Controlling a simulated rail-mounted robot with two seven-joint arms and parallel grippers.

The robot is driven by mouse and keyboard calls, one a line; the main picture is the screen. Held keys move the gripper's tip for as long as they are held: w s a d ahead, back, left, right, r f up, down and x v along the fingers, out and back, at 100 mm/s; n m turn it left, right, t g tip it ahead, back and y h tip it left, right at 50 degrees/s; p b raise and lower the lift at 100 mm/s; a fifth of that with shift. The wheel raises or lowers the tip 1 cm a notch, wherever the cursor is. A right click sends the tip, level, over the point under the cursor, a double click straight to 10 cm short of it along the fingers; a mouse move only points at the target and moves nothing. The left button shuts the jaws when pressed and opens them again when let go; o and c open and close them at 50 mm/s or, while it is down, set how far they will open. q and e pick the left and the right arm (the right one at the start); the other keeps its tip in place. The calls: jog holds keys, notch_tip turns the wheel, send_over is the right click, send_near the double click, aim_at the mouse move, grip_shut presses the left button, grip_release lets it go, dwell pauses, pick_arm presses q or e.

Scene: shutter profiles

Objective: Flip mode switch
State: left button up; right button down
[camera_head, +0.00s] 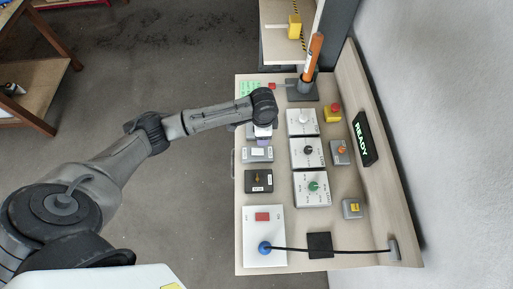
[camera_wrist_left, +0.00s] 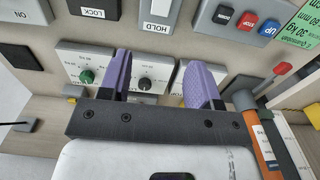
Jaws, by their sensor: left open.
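My left gripper (camera_head: 263,139) hangs over the upper left of the control panel, above the grey box with a white plate (camera_head: 257,154). In the left wrist view its two purple fingers (camera_wrist_left: 162,82) are spread with nothing between them. That box shows beyond the fingers with the label HOLD (camera_wrist_left: 157,27). A dark box with an orange part (camera_head: 259,180) sits below it, and its LOCK label (camera_wrist_left: 90,12) shows in the wrist view. Dial plates carry a black knob (camera_head: 308,150), a green knob (camera_head: 314,186) and a white knob (camera_head: 302,117). No label reading mode is legible. My right gripper is not in view.
A white box with a red button (camera_head: 262,217) and a blue plug with a black cable stands at the near end. An orange-handled tool (camera_head: 314,52) stands upright in a holder at the far end.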

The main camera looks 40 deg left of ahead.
aim_at(261, 151)
pick_arm(q)
notch_tip(261, 151, down, 14)
jog(key=shift+r, duration=0.25)
dwell(0.3)
